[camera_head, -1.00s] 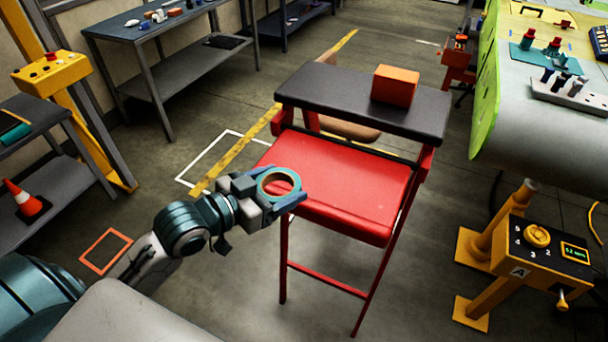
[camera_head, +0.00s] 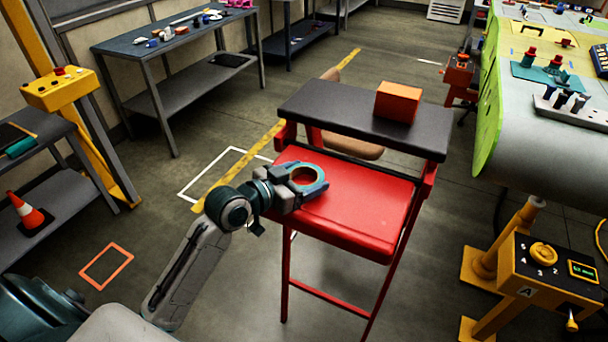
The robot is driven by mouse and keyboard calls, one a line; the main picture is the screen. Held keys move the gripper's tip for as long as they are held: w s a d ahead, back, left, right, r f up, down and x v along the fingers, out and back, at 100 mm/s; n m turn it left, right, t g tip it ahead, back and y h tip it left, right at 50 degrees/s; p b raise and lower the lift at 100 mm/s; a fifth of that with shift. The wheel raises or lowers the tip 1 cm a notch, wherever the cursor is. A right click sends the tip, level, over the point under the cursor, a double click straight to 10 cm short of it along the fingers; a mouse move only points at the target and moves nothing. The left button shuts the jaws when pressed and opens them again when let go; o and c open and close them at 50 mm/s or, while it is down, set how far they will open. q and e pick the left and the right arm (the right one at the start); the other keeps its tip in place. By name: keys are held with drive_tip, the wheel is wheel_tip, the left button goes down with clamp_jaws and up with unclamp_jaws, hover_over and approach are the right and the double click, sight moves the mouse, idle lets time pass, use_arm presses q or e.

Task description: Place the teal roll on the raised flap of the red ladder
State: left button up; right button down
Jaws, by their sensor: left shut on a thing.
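The teal roll (camera_head: 322,179) is a ring with an open middle, and red shows through it. My left gripper (camera_head: 304,181) is shut on the roll and holds it above the left part of the red seat-like step (camera_head: 355,217). The gap between roll and step is hard to judge. The red ladder (camera_head: 285,262) stands on the floor, with a dark grey raised flap (camera_head: 330,109) at its top, behind and above the step. An orange block (camera_head: 398,102) sits on the right half of the flap. The flap's left half is bare. My right gripper is not in view.
A brown rounded seat (camera_head: 352,147) shows behind the ladder. A yellow pedestal with a dial (camera_head: 543,254) stands at right, below a large pale panel with a green edge (camera_head: 490,110). Workbenches (camera_head: 185,35) line the back left. The floor left of the ladder is open.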

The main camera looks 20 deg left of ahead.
use_arm(q)
drive_tip(key=shift+f, duration=0.25)
drive_tip(key=shift+f, duration=0.2)
drive_tip(key=o, duration=1)
drive_tip(key=shift+r, duration=0.1)
drive_tip(key=shift+s+r, duration=0.1)
